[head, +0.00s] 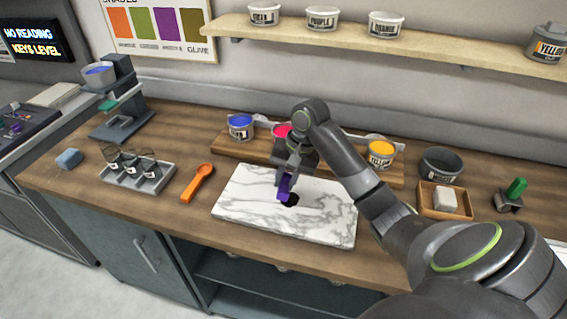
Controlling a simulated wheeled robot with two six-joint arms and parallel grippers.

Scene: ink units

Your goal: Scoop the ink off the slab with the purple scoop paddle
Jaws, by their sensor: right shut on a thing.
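The white marble slab (325,221) lies on the wooden counter in the middle of the head view. A dark patch of ink (291,200) is near the middle of the slab. My right gripper (288,174) is above the slab, shut on the purple scoop paddle (285,186). The paddle points down, with its lower end at the ink's left edge. I cannot tell whether it touches the slab. My arm and gripper hide part of the slab's back edge. My left gripper is not in view.
An orange spoon (198,182) and a grey tray of jars (139,182) lie left of the slab. Behind it, a wooden riser (224,142) holds blue (241,127), red (281,131) and yellow (380,153) tubs. A wooden box (444,212) stands at right.

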